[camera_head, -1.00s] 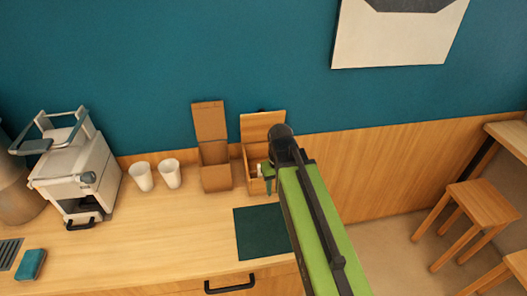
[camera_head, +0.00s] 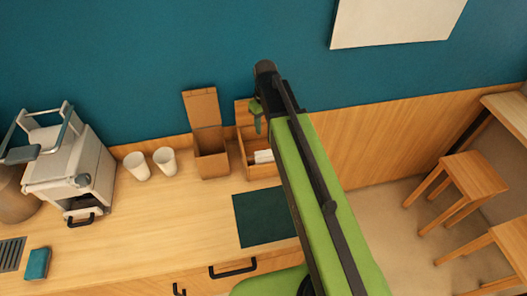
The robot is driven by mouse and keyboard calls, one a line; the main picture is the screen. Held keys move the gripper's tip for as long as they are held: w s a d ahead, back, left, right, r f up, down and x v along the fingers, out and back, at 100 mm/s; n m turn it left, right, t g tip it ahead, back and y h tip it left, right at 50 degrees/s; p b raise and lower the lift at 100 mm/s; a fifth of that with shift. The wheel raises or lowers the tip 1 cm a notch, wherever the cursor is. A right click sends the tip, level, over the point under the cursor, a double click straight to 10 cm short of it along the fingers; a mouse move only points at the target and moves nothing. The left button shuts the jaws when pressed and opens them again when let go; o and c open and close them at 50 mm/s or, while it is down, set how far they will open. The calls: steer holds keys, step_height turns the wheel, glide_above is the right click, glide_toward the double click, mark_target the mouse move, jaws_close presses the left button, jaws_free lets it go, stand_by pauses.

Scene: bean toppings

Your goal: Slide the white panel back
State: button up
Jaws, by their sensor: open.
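My green and black arm reaches up from the lower right. My gripper (camera_head: 256,118) is open and empty, with a green finger hanging down in front of the back wall, above the wooden box (camera_head: 247,152). Small white pieces (camera_head: 263,156) lie inside that box. The box's raised lid is partly hidden by my gripper and arm. The white machine (camera_head: 70,172) at the left has white faces, a grey-green top frame and a black front handle. I cannot tell for certain which white surface is the panel. My gripper is far from the machine.
A brown box (camera_head: 211,163) with its lid up stands left of the wooden box. Two white cups (camera_head: 137,166) (camera_head: 165,160) stand beside it. A dark green mat (camera_head: 262,217) lies in front. A teal block (camera_head: 37,263) is at front left. The middle counter is clear.

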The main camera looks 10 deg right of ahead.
step_height(320, 180, down, 14)
steer(key=b, duration=1.2)
steer(key=shift+s, duration=0.1)
steer(key=shift+r, duration=0.1)
steer(key=shift+c, duration=0.3)
jaws_close()
